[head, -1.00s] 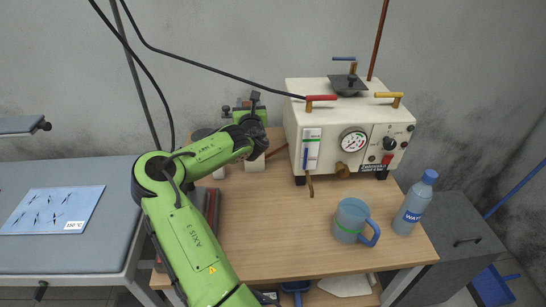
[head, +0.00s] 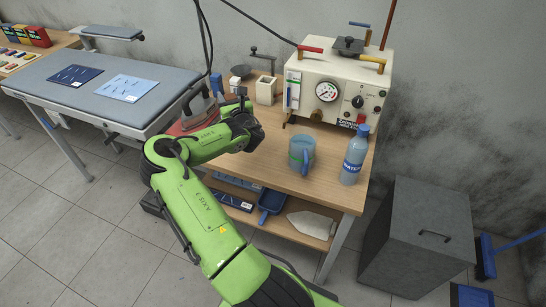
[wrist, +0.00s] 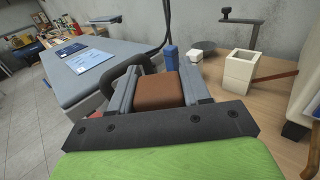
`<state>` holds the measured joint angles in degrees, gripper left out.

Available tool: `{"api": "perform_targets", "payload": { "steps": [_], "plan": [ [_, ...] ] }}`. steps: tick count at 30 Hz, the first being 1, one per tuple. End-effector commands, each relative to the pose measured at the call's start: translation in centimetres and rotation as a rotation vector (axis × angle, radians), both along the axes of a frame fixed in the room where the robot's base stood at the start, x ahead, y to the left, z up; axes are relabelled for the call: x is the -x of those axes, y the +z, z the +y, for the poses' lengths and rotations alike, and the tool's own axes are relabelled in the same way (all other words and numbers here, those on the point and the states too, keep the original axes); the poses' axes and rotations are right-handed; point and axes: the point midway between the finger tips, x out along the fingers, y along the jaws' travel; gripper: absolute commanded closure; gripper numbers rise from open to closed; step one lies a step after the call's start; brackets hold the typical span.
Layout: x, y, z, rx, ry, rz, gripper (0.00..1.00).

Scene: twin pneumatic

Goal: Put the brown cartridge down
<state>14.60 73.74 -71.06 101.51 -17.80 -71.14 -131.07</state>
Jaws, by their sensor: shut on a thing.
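The brown cartridge (wrist: 160,92) shows in the wrist view, between the two grey fingers of my gripper (wrist: 160,82). My gripper is shut on it. The cartridge's underside is hidden, and I cannot tell whether it touches the wooden tabletop (head: 270,165). In the head view my wrist is over the table's left part, and I cannot make out the cartridge there.
A blue block (wrist: 171,58), a small white pot (wrist: 196,56) and an open white box (wrist: 240,66) stand beyond my gripper. An iron (head: 197,110) is left. A mug (head: 302,153), bottle (head: 355,155) and white machine (head: 338,85) are right.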

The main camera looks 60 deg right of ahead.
Motion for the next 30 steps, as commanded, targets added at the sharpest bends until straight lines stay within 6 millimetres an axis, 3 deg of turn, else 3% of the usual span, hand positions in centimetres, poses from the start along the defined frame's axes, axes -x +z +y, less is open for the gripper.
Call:
{"api": "perform_targets", "payload": {
  "steps": [2,7,16,29,30],
  "plan": [
    [-0.2,-0.4,0.2,-0.001,0.007,-0.001,0.89],
    [-0.2,-4.6,0.2,-0.003,0.008,-0.004,0.89],
    [-0.2,-9.7,0.2,-0.001,0.007,-0.002,0.89],
    [-0.3,-10.6,0.2,0.001,0.009,-0.001,0.89],
    [-0.3,-10.5,0.2,0.0,0.008,0.0,0.47]
  ]
}}
